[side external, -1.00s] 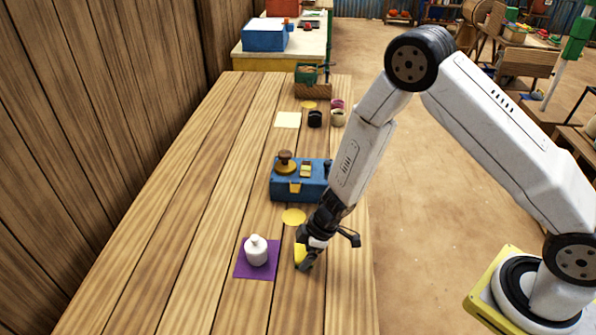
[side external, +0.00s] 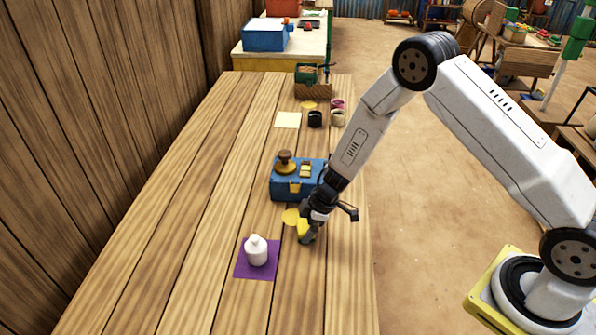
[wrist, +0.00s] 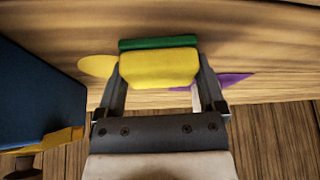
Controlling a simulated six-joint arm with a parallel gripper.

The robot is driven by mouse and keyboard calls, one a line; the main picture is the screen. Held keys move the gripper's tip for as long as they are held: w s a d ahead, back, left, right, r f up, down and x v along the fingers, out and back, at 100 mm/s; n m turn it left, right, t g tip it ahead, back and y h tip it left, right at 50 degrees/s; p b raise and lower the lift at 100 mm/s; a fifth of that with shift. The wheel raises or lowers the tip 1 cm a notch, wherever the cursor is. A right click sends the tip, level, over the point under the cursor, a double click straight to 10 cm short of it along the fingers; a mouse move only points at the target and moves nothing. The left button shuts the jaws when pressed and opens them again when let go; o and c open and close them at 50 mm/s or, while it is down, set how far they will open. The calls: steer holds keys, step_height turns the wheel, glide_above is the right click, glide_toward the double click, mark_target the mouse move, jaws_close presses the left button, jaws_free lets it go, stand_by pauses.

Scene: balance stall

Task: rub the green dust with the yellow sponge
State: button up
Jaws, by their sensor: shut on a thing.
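My gripper (side external: 307,233) is shut on the yellow sponge (side external: 302,226), low over the near part of the plank table. In the wrist view the sponge (wrist: 158,70) sits between both fingers of my gripper (wrist: 160,82), with a green layer along its far edge. I cannot tell whether the sponge touches the table. I cannot make out any green dust on the wood; it may be hidden under or behind the sponge.
A flat yellow disc (side external: 290,217) lies just left of the sponge. A blue box (side external: 285,190) stands close behind. A white bottle (side external: 256,251) stands on a purple sheet (side external: 242,270) to the front left. Small pots (side external: 315,119) stand farther back.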

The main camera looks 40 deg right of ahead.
mark_target(300, 259)
steer(key=shift+w+d, duration=0.7)
steer(key=shift+d, duration=0.15)
steer(key=shift+s+a, duration=0.15)
steer(key=shift+s, duration=0.15)
steer(key=shift+s+a, duration=3.4)
steer(key=shift+w+d, duration=3.3)
steer(key=shift+w, duration=0.05)
steer(key=shift+w+d+r, duration=0.1)
steer(key=shift+d+r, duration=0.05)
steer(key=shift+r, duration=0.5)
steer(key=shift+w+d+r, duration=0.1)
steer(key=shift+r, duration=3.3)
